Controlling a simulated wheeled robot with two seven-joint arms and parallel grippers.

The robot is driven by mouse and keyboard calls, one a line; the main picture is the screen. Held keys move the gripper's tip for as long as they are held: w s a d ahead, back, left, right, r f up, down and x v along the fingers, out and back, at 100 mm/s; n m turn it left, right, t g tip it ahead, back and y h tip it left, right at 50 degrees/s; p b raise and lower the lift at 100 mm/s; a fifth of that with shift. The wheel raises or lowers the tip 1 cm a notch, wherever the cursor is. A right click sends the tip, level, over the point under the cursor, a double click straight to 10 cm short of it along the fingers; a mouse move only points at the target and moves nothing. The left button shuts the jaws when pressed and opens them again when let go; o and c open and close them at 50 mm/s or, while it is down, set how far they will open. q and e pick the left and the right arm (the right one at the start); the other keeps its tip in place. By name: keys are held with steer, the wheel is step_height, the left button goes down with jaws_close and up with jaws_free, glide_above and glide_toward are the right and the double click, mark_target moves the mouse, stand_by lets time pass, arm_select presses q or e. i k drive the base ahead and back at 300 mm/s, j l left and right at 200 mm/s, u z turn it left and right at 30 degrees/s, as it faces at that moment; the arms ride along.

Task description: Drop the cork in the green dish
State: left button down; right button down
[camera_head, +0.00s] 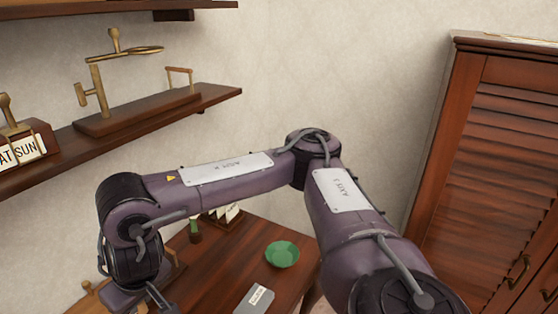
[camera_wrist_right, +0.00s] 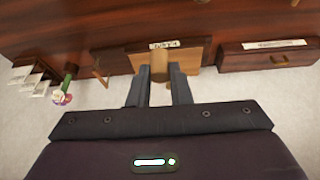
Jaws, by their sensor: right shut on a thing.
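The green dish (camera_head: 282,254) is a small round bowl on the brown wooden table, left of my right upper arm links in the head view. My right gripper (camera_wrist_right: 158,74) has its two dark fingers around a tan cylinder, which looks like the cork (camera_wrist_right: 159,64), in the right wrist view. In the head view my right wrist is at the lower left, left of the dish and apart from it. The cork cannot be made out there. The dish is not seen in the wrist view. My left gripper is not in view.
A grey labelled object (camera_head: 254,299) lies in front of the dish. A small bottle with a green top (camera_head: 195,229) and a card holder (camera_head: 226,214) stand behind my forearm. A wall shelf (camera_head: 150,118) carries a brass stand. A louvred cabinet (camera_head: 490,180) is at the right.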

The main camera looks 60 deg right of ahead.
mark_target(287, 256)
steer(key=k+z, duration=0.2)
steer(key=z, duration=0.3)
steer(key=k+l+z, duration=0.15)
steer(key=z, duration=0.3)
steer(key=k, duration=0.1)
